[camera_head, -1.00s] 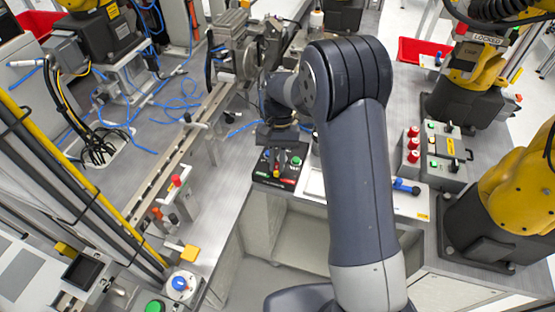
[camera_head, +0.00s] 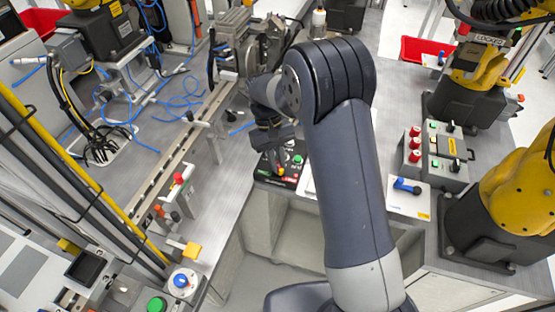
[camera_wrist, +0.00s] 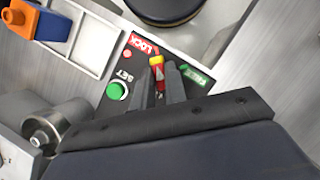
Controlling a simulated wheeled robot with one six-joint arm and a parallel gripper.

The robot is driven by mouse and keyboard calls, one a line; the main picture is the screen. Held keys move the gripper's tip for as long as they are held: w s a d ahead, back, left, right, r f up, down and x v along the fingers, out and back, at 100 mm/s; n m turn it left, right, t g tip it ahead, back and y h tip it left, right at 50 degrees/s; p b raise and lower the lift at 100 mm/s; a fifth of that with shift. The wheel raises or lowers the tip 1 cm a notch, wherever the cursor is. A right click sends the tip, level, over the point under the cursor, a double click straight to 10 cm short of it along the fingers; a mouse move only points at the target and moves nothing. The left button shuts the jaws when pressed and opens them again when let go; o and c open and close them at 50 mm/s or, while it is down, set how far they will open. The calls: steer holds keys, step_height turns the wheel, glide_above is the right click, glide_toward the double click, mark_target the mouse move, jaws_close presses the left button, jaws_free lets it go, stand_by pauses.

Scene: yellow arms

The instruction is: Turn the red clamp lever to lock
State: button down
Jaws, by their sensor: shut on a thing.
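The red clamp lever (camera_wrist: 159,78) has a yellow tip and stands on a small black panel (camera_wrist: 128,76). The panel has a red LOCK label (camera_wrist: 143,45), a green label (camera_wrist: 194,73) and a green button marked SET (camera_wrist: 117,91). The tip lies between the two labels, closer to LOCK. My gripper (camera_wrist: 162,88) has its two dark fingers on either side of the lever and is shut on it. The lever's base is hidden by the fingers. In the head view, the panel (camera_head: 290,179) lies below my wrist, which hides part of it.
In the wrist view, a white tray (camera_wrist: 85,45) with an orange and blue part (camera_wrist: 42,22) lies beside the panel. In the head view, a blue-handled switch plate (camera_head: 408,193) and a grey control box (camera_head: 440,150) stand to the right. Metal fixtures (camera_head: 235,50) stand behind.

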stand_by(0.3)
steer(key=c, duration=1.4)
jaws_free()
steer(key=shift+c, duration=0.2)
steer(key=b+v, duration=0.1)
steer(key=v, duration=1)
steer(key=shift+s+f, duration=0.1)
steer(key=p+x, duration=0.1)
steer(key=x, duration=0.9)
steer(key=shift+s+d+f, duration=0.1)
steer(key=shift+f, duration=0.3)
